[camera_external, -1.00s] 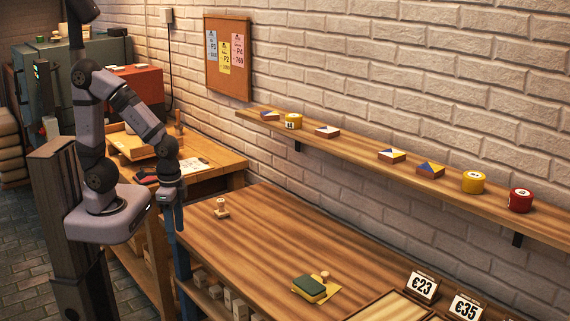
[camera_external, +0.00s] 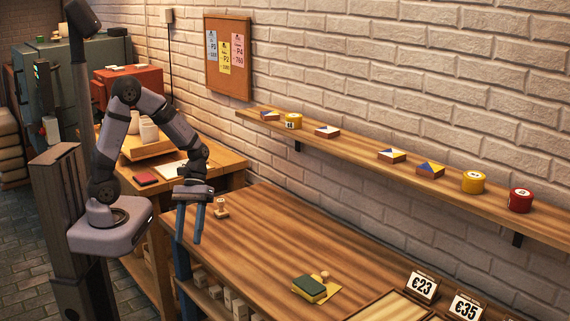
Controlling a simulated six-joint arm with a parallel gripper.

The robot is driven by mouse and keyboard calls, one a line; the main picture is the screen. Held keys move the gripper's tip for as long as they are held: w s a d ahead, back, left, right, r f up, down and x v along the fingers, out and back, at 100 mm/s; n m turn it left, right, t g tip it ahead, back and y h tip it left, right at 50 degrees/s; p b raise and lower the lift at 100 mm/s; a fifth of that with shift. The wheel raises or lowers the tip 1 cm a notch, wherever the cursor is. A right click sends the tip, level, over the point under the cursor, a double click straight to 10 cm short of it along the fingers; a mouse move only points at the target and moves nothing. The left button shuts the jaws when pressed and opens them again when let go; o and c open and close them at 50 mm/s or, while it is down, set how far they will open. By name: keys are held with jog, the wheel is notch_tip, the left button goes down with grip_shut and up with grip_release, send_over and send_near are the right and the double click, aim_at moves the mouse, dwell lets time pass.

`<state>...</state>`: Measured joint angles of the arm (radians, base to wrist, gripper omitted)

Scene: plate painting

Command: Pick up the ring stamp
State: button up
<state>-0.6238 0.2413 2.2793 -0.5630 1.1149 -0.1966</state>
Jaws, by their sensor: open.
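A small wooden stamp (camera_external: 221,208) with a knob handle stands upright near the left end of the striped wooden table (camera_external: 290,235). A second wooden-handled stamp (camera_external: 325,276) stands by a green and yellow sponge block further right. I cannot tell which one carries a ring; their undersides are hidden. My gripper (camera_external: 188,240) points down with its two blue fingers spread apart and nothing between them. It is just left of the nearer stamp in the picture and does not appear to touch it.
The green and yellow block (camera_external: 309,288) and price signs (camera_external: 422,285) are at the table's right. A wall shelf (camera_external: 360,145) holds tins and small tiles. A side table behind my arm bears a tray (camera_external: 150,150) with pale cups. The table's middle is clear.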

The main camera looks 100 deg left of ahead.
jog(key=w+a+n+t, duration=0.1)
jog(key=n, duration=0.1)
jog(key=w+a+n+t+h+b, duration=0.1)
jog(key=a, duration=0.1)
jog(key=w+a+n+t+h, duration=0.1)
jog(key=a+n+t, duration=0.1)
jog(key=shift+w+a+f+n+b, duration=0.1)
jog(key=shift+w+f+n+b, duration=0.2)
jog(key=shift+w, duration=0.05)
jog(key=w+a+n+t+b, duration=0.2)
jog(key=a+n+t, duration=0.3)
jog(key=a, duration=0.3)
notch_tip(320, 180, up, 3)
jog(key=n+t+y+b, duration=0.2)
jog(key=n+t+y, duration=0.2)
jog(key=n+t, duration=0.45)
send_over(218, 203)
jog(key=a, duration=0.2)
jog(key=shift+s+f, duration=0.2)
jog(key=shift+s, duration=0.1)
jog(key=shift+d+f, duration=0.15)
jog(key=shift+f, duration=3.4)
jog(key=shift+p+x, duration=0.8)
jog(key=shift+x, duration=1.75)
jog(key=c, duration=1.1)
